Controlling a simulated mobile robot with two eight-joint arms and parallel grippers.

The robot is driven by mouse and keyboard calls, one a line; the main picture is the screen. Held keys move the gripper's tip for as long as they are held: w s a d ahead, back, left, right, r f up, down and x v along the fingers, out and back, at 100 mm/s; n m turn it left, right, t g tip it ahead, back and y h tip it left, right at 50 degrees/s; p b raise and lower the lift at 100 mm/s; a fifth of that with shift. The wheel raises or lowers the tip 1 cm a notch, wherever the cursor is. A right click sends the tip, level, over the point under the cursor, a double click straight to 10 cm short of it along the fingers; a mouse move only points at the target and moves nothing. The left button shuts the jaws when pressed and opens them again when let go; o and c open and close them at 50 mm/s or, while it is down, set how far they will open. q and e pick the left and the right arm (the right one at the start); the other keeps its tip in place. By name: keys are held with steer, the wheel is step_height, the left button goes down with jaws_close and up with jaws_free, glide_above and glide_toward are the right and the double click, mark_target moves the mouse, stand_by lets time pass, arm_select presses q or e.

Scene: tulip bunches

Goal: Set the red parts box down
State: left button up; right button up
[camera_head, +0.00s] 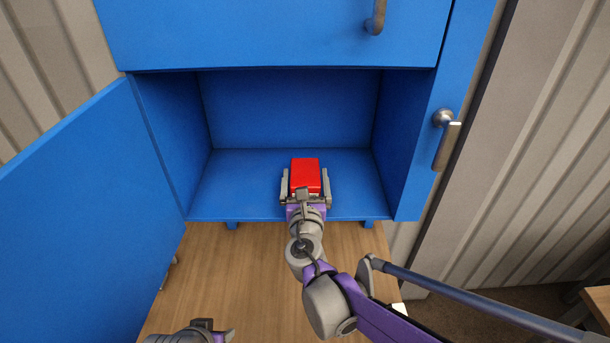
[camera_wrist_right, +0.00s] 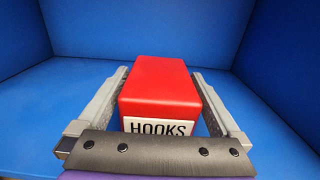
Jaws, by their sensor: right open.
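The red parts box (camera_head: 305,173) rests on the blue floor of the open cabinet compartment, a little right of its middle. In the right wrist view the box (camera_wrist_right: 160,85) is upright, and its near end carries a white label reading "HOOKS". My right gripper (camera_head: 306,176) is open, with one finger along each side of the box. In the right wrist view a gap shows between each finger and the box. My left gripper (camera_head: 190,332) shows only in part at the bottom edge of the head view; its jaws cannot be made out.
The blue cabinet compartment (camera_head: 240,185) is otherwise empty, with free floor left of the box. Its door (camera_head: 75,220) stands open at the left. A drawer front (camera_head: 260,35) is above, and a handle (camera_head: 447,145) is on the right. A wooden surface (camera_head: 220,270) lies below.

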steer(key=s, duration=1.1)
steer(key=d+f+m+g+h, duration=0.1)
steer(key=d+m, duration=0.2)
steer(key=s+d+f+m+g+h, duration=0.1)
steer(key=d+m, duration=0.2)
steer(key=d+f+m+h+b, duration=0.1)
steer(key=d+f+m, duration=0.1)
steer(key=d+m, duration=0.1)
steer(key=shift+s+d+g, duration=0.15)
steer(key=shift+s+g, duration=0.05)
steer(key=shift+g, duration=0.2)
steer(key=s+d+f+m+g, duration=0.7)
steer(key=s+d+f+m, duration=0.35)
steer(key=m, duration=0.65)
steer(key=s+a+f+m+g+y, duration=0.2)
steer(key=s+a+f+m+y, duration=0.1)
steer(key=s+m, duration=0.4)
steer(key=m, duration=0.3)
steer(key=shift+s+f+g, duration=0.2)
steer(key=shift+f+g, duration=0.1)
steer(key=shift+f, duration=0.05)
